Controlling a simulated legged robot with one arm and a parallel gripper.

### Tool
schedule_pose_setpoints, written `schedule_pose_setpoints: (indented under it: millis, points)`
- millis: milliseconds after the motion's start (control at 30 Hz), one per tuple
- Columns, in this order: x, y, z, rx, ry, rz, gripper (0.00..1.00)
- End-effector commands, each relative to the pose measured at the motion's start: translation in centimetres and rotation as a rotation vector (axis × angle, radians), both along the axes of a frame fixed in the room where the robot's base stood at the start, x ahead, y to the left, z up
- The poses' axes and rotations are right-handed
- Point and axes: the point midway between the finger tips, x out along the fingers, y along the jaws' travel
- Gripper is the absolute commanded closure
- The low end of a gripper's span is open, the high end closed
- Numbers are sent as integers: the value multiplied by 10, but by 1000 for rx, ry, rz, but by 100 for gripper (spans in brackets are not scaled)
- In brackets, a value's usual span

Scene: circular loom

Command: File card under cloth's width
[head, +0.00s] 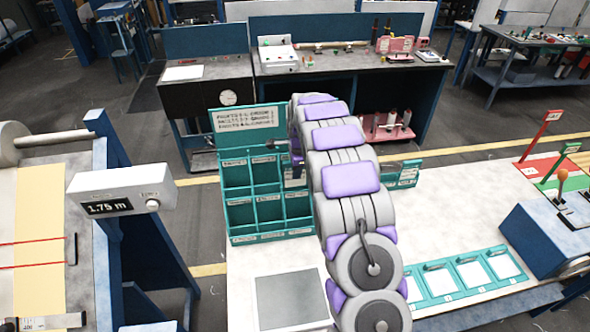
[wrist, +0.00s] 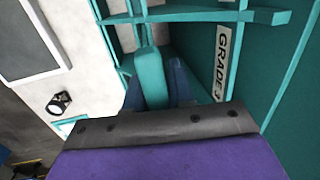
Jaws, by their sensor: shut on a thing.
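The length display (head: 124,205) reads 1.75 m at the left. In the wrist view, my gripper's blue fingers (wrist: 158,88) are shut on a teal block (wrist: 152,68). I cannot tell whether a card is attached to it. A "GRADE" label (wrist: 222,62) is beside it.
A teal holder (head: 440,281) with white cards lies on the bench, right of my arm. A grey panel (head: 290,298) lies in front of the rack. A blue box (head: 548,245) and red and green flags stand at the right. The bench between is mostly clear.

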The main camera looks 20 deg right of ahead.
Motion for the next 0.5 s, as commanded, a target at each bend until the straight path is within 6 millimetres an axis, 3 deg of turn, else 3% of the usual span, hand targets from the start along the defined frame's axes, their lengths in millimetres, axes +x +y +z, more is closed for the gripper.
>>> schedule_pose_setpoints:
  millis: [500]
  points:
    - [-2,-2,-14,9,-2,-2,100]
